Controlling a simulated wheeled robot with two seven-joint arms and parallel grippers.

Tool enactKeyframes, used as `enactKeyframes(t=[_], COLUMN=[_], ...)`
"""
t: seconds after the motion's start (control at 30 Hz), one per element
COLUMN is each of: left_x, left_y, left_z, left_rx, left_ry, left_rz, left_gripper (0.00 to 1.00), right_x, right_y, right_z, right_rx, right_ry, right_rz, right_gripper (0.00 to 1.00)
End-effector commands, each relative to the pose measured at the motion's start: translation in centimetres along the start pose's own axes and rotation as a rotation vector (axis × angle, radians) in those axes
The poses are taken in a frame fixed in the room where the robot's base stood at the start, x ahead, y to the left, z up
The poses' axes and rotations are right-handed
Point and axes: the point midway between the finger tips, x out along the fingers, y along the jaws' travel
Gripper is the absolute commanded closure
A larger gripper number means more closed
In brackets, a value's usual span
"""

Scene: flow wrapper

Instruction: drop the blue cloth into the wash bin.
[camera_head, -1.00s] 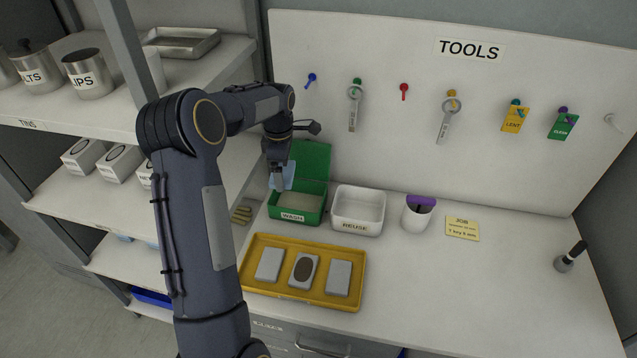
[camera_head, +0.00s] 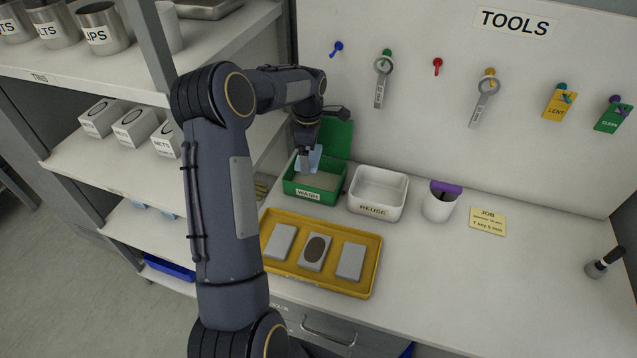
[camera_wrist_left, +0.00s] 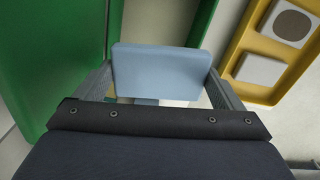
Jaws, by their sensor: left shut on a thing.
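The pale blue cloth (camera_head: 311,157) is in the jaws of my left gripper (camera_head: 306,166), just above the back left part of the green wash bin (camera_head: 326,197). In the left wrist view the cloth (camera_wrist_left: 160,72) spans between the two fingers of the gripper (camera_wrist_left: 165,95), and green bin wall (camera_wrist_left: 60,60) shows to its left. The bin carries a WASH label, and its green lid stands open behind. Whether the cloth touches the bin's inside is hidden. My right gripper is not in view.
A white REUSE bin (camera_head: 361,207) stands right of the wash bin. A yellow tray (camera_head: 371,286) with grey blocks lies in front. Shelves (camera_head: 110,75) stand left. The right bench is mostly clear.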

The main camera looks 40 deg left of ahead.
Motion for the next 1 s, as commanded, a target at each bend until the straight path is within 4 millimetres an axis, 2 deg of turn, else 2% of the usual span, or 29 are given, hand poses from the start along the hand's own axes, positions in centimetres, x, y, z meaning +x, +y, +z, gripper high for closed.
enactKeyframes(t=[0.17, 0.2, 0.27, 0.57, 1.0], left_x=[-0.1, -0.1, -0.1, -0.6, -7.1], left_y=[0.0, 0.0, 0.0, 0.1, 0.1], left_z=[0.0, 0.0, 0.0, 0.0, 0.0], left_rx=[0.000, 0.000, 0.000, 0.000, -0.001], left_ry=[0.000, 0.000, 0.000, 0.000, 0.000], left_rz=[0.000, 0.000, 0.000, 0.002, 0.004], left_gripper=[0.35, 0.08, 0.00, 0.00, 0.00], right_x=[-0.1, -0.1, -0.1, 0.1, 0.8], right_y=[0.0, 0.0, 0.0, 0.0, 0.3], right_z=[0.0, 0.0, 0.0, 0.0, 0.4], right_rx=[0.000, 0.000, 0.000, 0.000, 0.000], right_ry=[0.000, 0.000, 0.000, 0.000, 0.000], right_rz=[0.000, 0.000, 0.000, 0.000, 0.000], right_gripper=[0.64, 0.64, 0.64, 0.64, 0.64])
